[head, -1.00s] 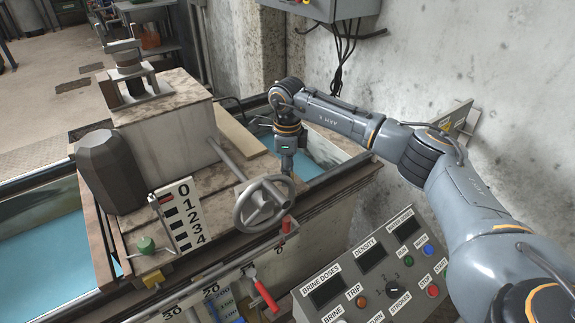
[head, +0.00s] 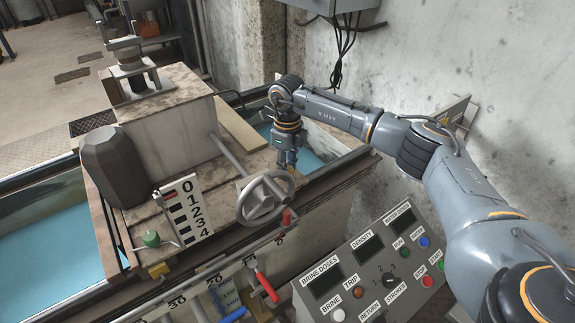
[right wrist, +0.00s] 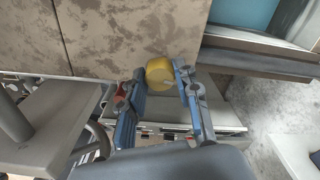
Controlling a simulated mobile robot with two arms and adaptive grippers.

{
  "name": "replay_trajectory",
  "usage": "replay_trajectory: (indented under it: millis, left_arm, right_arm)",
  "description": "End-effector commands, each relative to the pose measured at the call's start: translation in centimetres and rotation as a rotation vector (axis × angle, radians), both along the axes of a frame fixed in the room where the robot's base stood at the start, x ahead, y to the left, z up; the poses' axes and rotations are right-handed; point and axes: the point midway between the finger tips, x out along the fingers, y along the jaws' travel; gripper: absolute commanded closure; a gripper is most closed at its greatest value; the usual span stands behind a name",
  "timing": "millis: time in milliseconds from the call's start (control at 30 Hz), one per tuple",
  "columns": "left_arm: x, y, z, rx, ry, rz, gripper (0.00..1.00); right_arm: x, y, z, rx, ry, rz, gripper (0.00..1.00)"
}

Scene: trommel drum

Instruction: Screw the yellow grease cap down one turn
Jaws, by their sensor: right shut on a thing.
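The yellow grease cap (right wrist: 159,72) is a round yellow piece at the edge of the brown, stained deck in the right wrist view. My right gripper (right wrist: 161,76) has its two fingers on either side of the cap and is shut on it. In the head view my right gripper (head: 286,160) points down at the deck behind the handwheel. The cap is hidden there by the gripper and wheel. My left gripper is in neither view.
A grey handwheel (head: 264,199) stands close in front of my right gripper. A control panel (head: 362,262) with labelled buttons is at the lower right. A number scale board (head: 184,208) and a green knob (head: 151,239) are to the left. Blue liquid (head: 62,255) lies beside the deck.

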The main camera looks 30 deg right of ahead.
Motion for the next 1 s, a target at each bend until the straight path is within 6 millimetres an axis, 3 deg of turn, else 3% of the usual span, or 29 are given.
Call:
replay_trajectory:
  millis: [200,233,300,333,733,1000]
  left_arm:
    - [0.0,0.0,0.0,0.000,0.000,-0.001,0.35]
    - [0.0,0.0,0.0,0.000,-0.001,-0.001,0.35]
    - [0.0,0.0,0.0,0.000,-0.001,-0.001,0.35]
    - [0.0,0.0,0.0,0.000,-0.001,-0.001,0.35]
    - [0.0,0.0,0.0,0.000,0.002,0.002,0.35]
    - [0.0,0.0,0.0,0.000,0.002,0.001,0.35]
  right_arm:
    - [0.1,0.0,0.0,0.000,-0.002,0.001,1.00]
    - [0.1,0.0,0.0,0.000,-0.002,0.001,0.62]
    - [0.1,0.0,0.0,0.000,-0.002,0.001,0.48]
    - [0.0,0.0,0.0,0.000,-0.002,0.001,0.46]
    - [0.1,0.0,0.9,0.000,-0.002,0.002,0.46]
    - [0.1,0.0,6.2,0.001,-0.006,0.002,0.46]
